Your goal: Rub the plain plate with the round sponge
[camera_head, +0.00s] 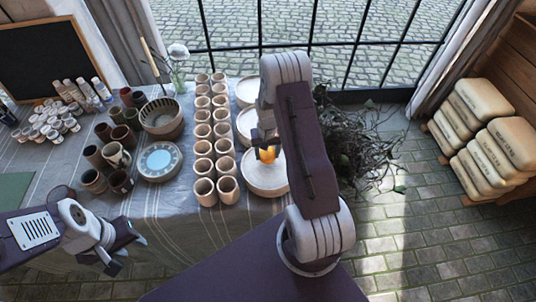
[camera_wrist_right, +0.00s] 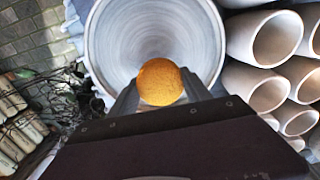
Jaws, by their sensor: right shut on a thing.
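The round sponge (camera_head: 267,155) is orange-yellow and held over the nearest plain plate (camera_head: 266,185). My right gripper (camera_head: 264,146) is shut on it; in the right wrist view the sponge (camera_wrist_right: 160,82) sits between the two fingertips. The pale plain plate (camera_wrist_right: 110,45) lies behind the sponge in that view. Whether the sponge touches the plate I cannot tell. My right arm hides part of the plate's right side. My left gripper (camera_head: 125,250) is at the lower left, off the table's front edge, empty, with its fingers apart.
Rows of plain cups (camera_head: 203,167) stand close to the left of the plate. More pale plates (camera_head: 246,92) lie behind it. A blue-patterned plate (camera_head: 159,161), a ribbed bowl (camera_head: 161,118) and dark mugs stand further left. Dry branches (camera_head: 350,140) lie to the right.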

